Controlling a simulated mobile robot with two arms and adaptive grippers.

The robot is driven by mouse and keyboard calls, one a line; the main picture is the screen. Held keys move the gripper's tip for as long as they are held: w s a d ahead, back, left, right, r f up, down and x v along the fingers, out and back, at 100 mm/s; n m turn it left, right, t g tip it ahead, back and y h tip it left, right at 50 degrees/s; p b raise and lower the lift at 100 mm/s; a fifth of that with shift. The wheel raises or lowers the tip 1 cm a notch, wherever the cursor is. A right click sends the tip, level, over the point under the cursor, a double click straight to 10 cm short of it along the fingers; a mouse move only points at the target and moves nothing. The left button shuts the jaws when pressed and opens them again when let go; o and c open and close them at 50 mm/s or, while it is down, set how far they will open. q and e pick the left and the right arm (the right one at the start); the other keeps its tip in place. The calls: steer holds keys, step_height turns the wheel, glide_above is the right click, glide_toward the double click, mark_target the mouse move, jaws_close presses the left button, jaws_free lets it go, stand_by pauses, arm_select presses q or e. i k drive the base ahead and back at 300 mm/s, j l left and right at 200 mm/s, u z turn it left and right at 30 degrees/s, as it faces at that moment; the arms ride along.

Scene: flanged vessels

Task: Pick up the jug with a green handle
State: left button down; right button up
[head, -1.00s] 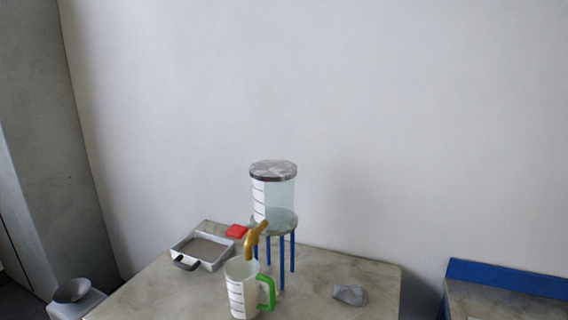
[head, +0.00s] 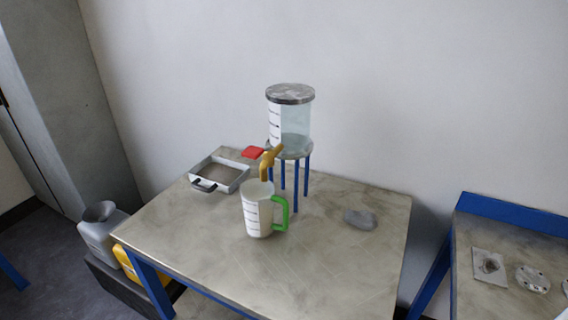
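The jug with a green handle (head: 257,212) stands upright on the table (head: 330,265) in the head view. It is whitish with dark level marks, and its green handle (head: 283,212) points right. The brass spout (head: 268,163) of the clear vessel reaches over the jug's top. The vessel (head: 294,122) has a grey lid and sits on a stand with blue legs behind the jug. Neither of my grippers is in view.
A second table (head: 470,285) holds flat round parts. The table's front is clear.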

mark_target(258, 198)
steer(key=u, duration=1.25)
steer(key=i, duration=0.55)
steer(key=k, duration=1)
